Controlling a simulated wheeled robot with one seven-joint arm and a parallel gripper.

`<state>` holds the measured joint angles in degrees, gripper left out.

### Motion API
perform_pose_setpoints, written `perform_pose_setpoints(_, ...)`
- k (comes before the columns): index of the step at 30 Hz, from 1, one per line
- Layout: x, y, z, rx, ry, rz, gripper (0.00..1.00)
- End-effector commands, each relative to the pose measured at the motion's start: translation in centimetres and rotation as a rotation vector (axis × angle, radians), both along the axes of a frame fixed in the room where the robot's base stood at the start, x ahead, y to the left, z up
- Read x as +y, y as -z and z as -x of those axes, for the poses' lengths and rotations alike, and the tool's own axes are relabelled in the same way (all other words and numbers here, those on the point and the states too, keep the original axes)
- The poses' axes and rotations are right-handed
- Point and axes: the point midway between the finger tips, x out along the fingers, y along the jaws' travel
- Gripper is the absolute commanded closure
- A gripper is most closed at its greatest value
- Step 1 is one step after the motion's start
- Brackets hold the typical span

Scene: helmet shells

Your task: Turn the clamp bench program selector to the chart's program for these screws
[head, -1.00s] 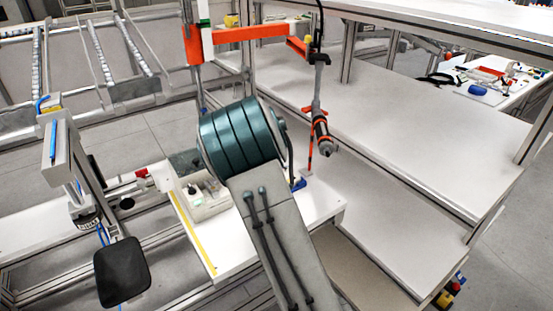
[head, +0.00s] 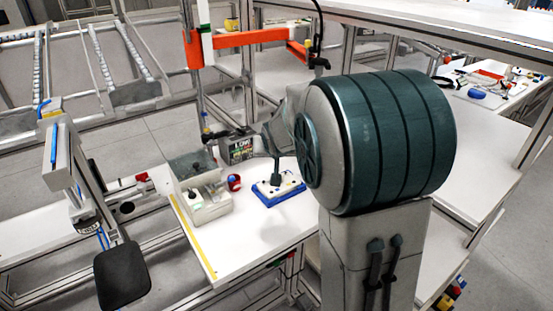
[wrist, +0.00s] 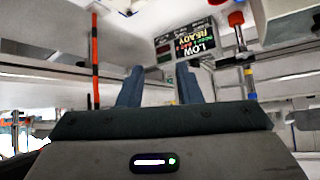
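A pale control box (head: 208,206) with small knobs on top, too small to read, stands on the white bench. I cannot tell which one is the program selector. A dark display (head: 240,151) stands behind it; in the wrist view the display (wrist: 186,42) reads "LOW" and "READY", with smaller coloured lines. My gripper (wrist: 160,72) shows two blue-grey fingers, apart, with nothing visible between them. In the head view I cannot make out the fingers clearly. No screws or chart are readable.
The bench's front part (head: 240,240) is clear. A black pad (head: 122,275) is at lower left.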

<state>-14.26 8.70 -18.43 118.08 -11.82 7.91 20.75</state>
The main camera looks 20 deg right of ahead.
Motion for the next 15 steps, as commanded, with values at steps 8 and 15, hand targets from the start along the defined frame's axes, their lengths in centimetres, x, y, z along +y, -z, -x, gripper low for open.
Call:
perform_pose_setpoints(8,0.1,-0.4,3.6,0.069,-0.005,-0.015,0.68)
perform_pose_setpoints(15,0.2,-0.4,4.2,0.085,-0.008,-0.016,0.68)
